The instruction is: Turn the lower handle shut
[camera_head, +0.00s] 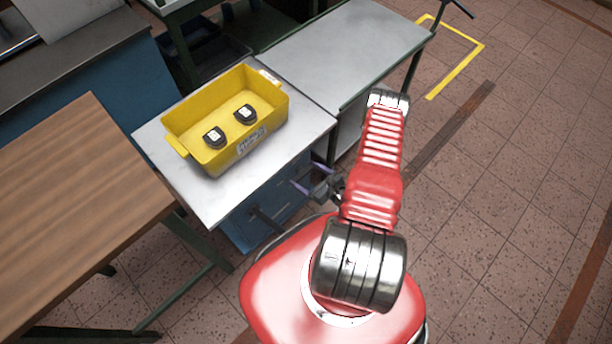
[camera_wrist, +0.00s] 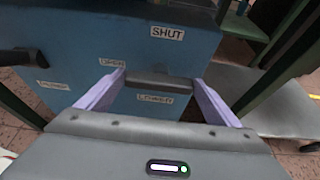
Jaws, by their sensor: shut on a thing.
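The lower handle (camera_wrist: 160,80) is a dark bar on the front of a blue cabinet (camera_wrist: 150,45). In the wrist view it lies across the picture between the two purple fingers of my gripper (camera_wrist: 159,78), which are shut on it. A label reading LOWER (camera_wrist: 155,99) sits just below the bar. An OPEN label (camera_wrist: 112,63) is near its left end, and a SHUT label (camera_wrist: 167,33) is above it. In the head view my gripper (camera_head: 316,186) is at the cabinet front, with the held handle hard to make out.
Another dark handle (camera_wrist: 18,57) sticks out at the left, with a blurred label nearby. A yellow bin (camera_head: 215,165) with two dark items stands on the grey top above the cabinet. A wooden table (camera_head: 75,200) is at left. The tiled floor at right is clear.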

